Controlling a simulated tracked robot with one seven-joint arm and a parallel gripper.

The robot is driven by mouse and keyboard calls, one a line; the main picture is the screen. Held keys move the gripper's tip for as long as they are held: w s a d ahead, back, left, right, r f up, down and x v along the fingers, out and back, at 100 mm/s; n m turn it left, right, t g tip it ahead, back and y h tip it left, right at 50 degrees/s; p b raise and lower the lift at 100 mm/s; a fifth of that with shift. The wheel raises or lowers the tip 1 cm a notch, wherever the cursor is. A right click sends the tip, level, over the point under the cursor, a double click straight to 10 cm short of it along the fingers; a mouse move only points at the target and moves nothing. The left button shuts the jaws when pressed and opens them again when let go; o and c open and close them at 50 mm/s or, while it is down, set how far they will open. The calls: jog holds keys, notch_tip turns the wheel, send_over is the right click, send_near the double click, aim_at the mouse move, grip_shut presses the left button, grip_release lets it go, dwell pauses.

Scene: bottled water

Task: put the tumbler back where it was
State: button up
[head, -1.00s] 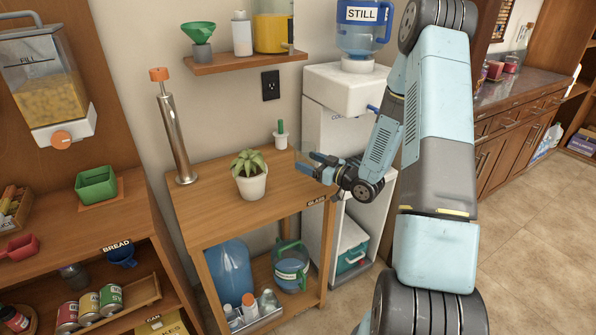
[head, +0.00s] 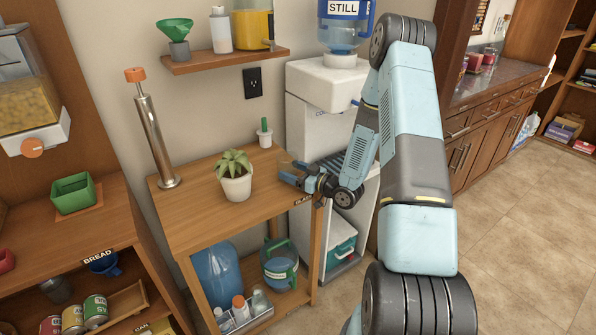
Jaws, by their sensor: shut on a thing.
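My gripper (head: 287,174) is at the right end of the wooden table, beside the label on its front edge, and is shut on a clear glass tumbler. The tumbler is very faint at the fingertips; its outline is hard to make out. I cannot tell whether its base touches the tabletop.
A potted plant (head: 236,184) stands left of my gripper on the table (head: 200,205). A small white pot with a green handle (head: 265,136) stands behind. A steel cylinder with an orange top (head: 156,140) is at the left. The water dispenser (head: 325,88) stands to the right.

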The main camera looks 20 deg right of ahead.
jog(key=shift+f, duration=0.1)
jog(key=o, duration=1.4)
jog(key=shift+o, duration=0.2)
jog(key=shift+d, duration=0.1)
